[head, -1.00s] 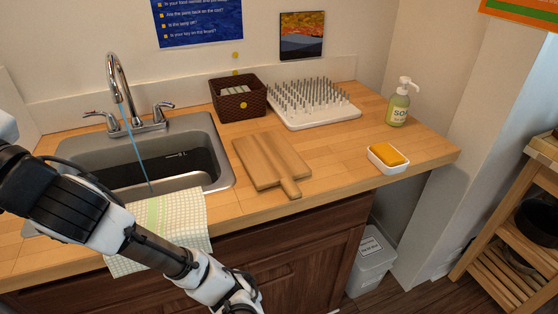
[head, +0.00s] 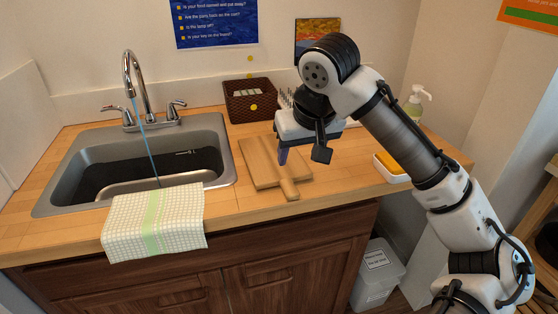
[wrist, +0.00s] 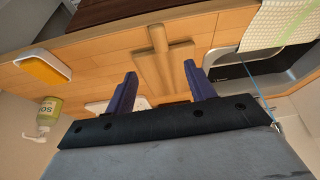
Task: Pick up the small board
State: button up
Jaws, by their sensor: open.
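The small board (head: 262,160) is a light wooden cutting board with a short handle. It lies flat on the wooden counter right of the sink, its handle pointing to the counter's front edge. My gripper (head: 302,156) is above the counter at the board's right side in the head view, and it hides part of the board's right edge. In the wrist view, the board (wrist: 170,66) shows beyond and between the two purple fingers of my gripper (wrist: 160,88). The fingers are apart, with nothing held between them.
The sink (head: 60,186) with running tap is left, a checked towel (head: 155,220) over its front edge. A brown basket (head: 240,108) stands behind the board.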

aim_at(289, 185)
jog(key=p+x, duration=0.2)
jog(key=x, duration=1.1)
jog(key=shift+w+f, duration=0.2)
jog(key=shift+f, duration=0.05)
jog(key=shift+r, duration=0.1)
grip_shut()
